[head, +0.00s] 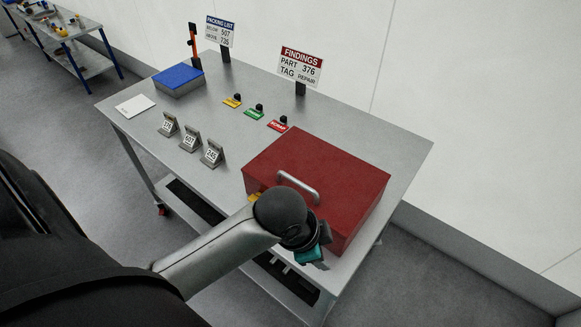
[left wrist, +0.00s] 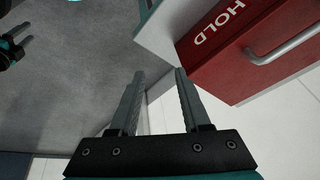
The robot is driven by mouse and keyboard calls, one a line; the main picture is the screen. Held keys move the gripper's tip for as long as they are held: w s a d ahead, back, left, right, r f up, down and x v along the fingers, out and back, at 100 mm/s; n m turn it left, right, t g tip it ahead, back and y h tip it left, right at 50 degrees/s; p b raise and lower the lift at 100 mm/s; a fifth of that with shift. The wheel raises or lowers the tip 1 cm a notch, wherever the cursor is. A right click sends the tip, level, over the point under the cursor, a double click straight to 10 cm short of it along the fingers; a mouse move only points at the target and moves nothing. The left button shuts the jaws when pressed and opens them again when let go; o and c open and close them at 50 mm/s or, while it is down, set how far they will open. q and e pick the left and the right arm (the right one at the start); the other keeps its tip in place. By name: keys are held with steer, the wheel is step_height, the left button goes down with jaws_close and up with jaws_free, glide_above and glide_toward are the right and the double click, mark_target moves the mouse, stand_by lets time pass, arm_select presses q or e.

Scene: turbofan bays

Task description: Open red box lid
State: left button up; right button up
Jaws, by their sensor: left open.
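The red box (head: 325,180) sits at the right front of the grey metal table, with its lid down. A silver bar handle (head: 298,187) is on its top. In the left wrist view, the red box (left wrist: 235,60) is at the upper right, with the word HOLD and the handle (left wrist: 285,45). My left gripper (left wrist: 160,75) is open and empty, apart from the box. In the head view, my left wrist hides part of the box's front, and the fingers are not clear. A dark gripper, likely my right one (left wrist: 17,45), shows small at the wrist view's left edge.
On the table (head: 375,145) are a blue box (head: 178,80), a white card (head: 135,106), several small numbered stands (head: 190,139) and coloured tags (head: 255,113). Two signs (head: 301,66) stand at the back. A white wall is behind. Another bench (head: 75,50) is far left.

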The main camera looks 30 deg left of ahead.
arm_select(q)
steer(key=w+a+r+m, duration=0.5)
steer(key=w+m, duration=0.1)
steer(key=m+g+y, duration=0.2)
steer(key=m, duration=0.1)
glide_toward(291, 177)
steer(key=f, duration=0.5)
steer(key=w+f, duration=0.1)
steer(key=f, duration=0.2)
steer(key=shift+d, duration=0.15)
steer(key=shift+c, duration=0.3)
jaws_close()
stand_by(0.7)
